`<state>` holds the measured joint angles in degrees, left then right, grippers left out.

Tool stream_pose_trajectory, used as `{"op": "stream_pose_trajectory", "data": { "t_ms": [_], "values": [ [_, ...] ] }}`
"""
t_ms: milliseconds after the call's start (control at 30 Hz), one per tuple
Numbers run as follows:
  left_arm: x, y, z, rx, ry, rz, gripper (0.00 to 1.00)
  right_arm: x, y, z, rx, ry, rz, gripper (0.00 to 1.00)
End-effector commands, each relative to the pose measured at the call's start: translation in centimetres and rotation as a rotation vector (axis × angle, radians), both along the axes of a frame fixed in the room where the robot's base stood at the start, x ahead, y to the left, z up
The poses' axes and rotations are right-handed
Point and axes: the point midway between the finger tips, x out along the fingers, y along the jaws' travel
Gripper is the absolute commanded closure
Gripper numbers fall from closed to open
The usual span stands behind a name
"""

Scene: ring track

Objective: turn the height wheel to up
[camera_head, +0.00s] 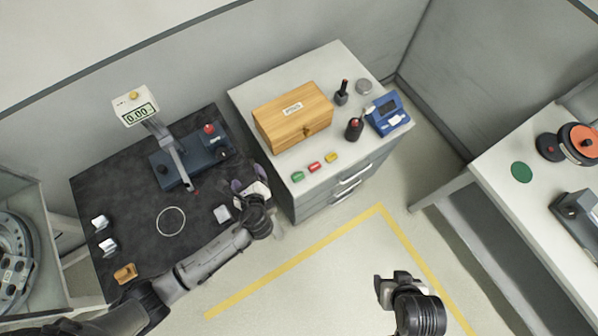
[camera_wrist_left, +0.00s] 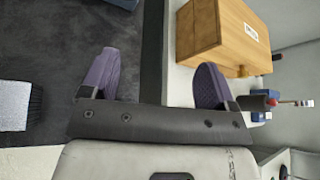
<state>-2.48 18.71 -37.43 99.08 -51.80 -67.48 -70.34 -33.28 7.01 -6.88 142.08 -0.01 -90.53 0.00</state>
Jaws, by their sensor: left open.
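A measuring device (camera_head: 178,163) with a dark blue base stands on the black worktop (camera_head: 190,245) at the left. It carries a tilted display (camera_head: 135,106) reading 0.00, a dark round knob (camera_head: 163,170) on its left side and a red-topped knob (camera_head: 209,129) at its right end. I cannot tell for certain which part is the height wheel. My left gripper (camera_head: 248,180) is open and empty, right of the device and apart from it, by the worktop's right edge. Its two purple fingers show spread in the left wrist view (camera_wrist_left: 157,68). My right gripper (camera_head: 392,279) is over the floor.
A drawer cabinet (camera_head: 243,96) stands right of the worktop, close to my left gripper. It bears a wooden box (camera_head: 292,115), which also shows in the wrist view (camera_wrist_left: 205,35), and small items. Metal blocks (camera_head: 107,247) sit at the worktop's left. Another table (camera_head: 500,165) is at the right.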

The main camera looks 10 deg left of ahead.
Motion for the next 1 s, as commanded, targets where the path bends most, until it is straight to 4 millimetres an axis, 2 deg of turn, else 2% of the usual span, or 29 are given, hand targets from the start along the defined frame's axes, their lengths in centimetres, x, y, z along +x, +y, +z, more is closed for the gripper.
{"op": "stream_pose_trajectory", "data": {
  "t_ms": [233,467,700,1000],
  "values": [
    [0.7,-4.4,-1.6,-0.372,-0.018,-0.118,0.19,0.0,0.2,0.0,0.007,0.0,-0.004,0.34],
    [0.7,-8.8,-1.8,-0.763,-0.008,-0.185,0.19,0.0,0.2,0.0,0.007,0.0,-0.004,0.34],
    [0.5,-12.7,-0.3,-1.2,-0.003,-0.207,0.19,0.0,0.1,0.0,0.005,0.0,-0.004,0.34],
    [0.8,-15.1,3.4,-1.697,-0.025,-0.181,0.19,0.0,-0.1,0.0,-0.004,-0.001,0.003,0.34]
  ]
}}
